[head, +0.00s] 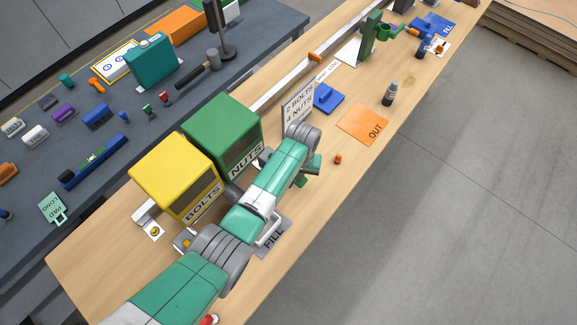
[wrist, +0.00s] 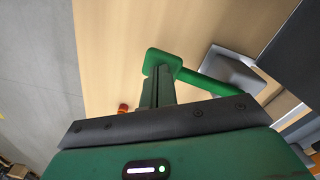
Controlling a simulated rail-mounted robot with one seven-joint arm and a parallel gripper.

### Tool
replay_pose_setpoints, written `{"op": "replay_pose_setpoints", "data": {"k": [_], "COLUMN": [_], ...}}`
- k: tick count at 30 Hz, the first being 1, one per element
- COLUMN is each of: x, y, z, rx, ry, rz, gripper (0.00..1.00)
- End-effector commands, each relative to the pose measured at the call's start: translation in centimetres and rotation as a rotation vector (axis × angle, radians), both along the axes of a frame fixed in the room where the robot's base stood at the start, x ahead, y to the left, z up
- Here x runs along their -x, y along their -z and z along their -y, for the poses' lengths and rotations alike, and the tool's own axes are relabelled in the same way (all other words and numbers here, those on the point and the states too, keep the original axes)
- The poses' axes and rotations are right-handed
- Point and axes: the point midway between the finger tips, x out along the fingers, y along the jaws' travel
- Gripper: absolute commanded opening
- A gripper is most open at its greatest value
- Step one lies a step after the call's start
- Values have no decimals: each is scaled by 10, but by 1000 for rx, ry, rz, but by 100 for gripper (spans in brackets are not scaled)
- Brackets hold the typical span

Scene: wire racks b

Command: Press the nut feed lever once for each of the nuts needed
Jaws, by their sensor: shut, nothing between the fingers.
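The green nut dispenser box (head: 222,137), labelled NUTS, stands on the wooden bench beside the yellow BOLTS box (head: 177,178). In the wrist view the green nut feed lever (wrist: 205,84) runs from the right to a rounded square pad (wrist: 163,58). My gripper (wrist: 158,76) is shut and empty, with its fingertips at the pad. Whether they touch it I cannot tell. In the head view my arm crosses in front of the dispensers and hides much of the lever and the fingertips.
A sign (head: 299,107) naming bolts and nuts stands behind my wrist. A small orange piece (head: 337,159) lies right of the gripper. An orange OUT mat (head: 363,124) and dark bottle (head: 390,93) are farther right.

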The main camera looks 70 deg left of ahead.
Motion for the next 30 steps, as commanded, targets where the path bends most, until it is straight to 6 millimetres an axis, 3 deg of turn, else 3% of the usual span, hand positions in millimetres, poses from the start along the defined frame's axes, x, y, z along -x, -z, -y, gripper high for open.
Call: {"op": "replay_pose_setpoints", "data": {"k": [15,24,30], "x": [0,0,0], "y": [5,-23,-21], "z": [0,1,1], "rx": [2,2,1], "ry": [0,0,0], "rz": [-1,-1,0], "gripper": [0,0,0]}}
